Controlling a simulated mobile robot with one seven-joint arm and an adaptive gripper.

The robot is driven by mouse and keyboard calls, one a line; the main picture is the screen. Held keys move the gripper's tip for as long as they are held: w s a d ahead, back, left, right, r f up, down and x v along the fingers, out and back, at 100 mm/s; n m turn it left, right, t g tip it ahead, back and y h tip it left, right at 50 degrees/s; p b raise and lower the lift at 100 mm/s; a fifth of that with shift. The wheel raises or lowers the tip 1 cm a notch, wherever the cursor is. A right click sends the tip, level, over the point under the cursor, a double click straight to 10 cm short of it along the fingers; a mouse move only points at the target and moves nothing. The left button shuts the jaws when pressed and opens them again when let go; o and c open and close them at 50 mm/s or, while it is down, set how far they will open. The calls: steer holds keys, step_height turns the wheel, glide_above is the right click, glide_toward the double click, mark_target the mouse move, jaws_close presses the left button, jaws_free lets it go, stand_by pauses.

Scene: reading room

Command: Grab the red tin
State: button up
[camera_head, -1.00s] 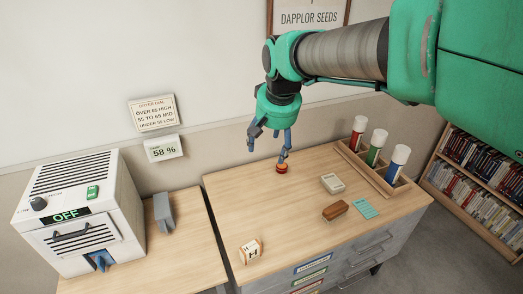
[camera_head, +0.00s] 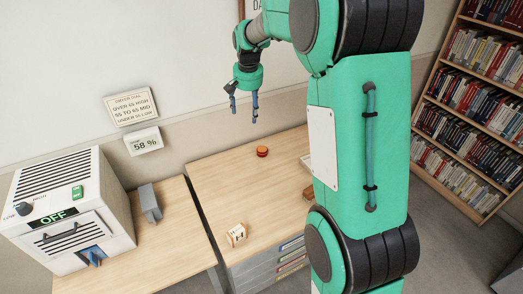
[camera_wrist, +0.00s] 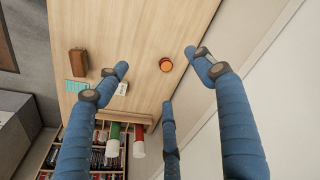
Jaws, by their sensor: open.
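The red tin (camera_head: 262,151) is small, round and low, and stands on the wooden top of the drawer cabinet near its back edge. In the wrist view the tin (camera_wrist: 166,64) shows an orange-red top and lies beyond the spread fingertips, touched by none of them. My gripper (camera_head: 244,106) is open and empty, above and a little left of the tin in the head view. Its blue fingers also spread wide in the wrist view (camera_wrist: 158,65).
A dryer (camera_head: 70,210) stands left.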

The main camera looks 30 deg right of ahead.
steer(key=w+d+f+m+g+p, duration=0.1)
steer(key=w+d+f+m+p, duration=0.15)
steer(key=w+d+f, duration=0.6)
steer(key=g+p, duration=0.1)
steer(key=p, duration=0.3)
glide_above(262, 149)
step_height(262, 149, down, 16)
steer(key=shift+s+m, duration=0.2)
steer(key=shift+m, duration=0.15)
steer(key=shift+f, duration=0.1)
steer(key=shift+f+b, duration=0.35)
steer(key=shift+f, duration=3.8)
steer(key=shift+w+f, duration=0.1)
steer(key=shift+f, duration=2.5)
steer(key=c, duration=1.3)
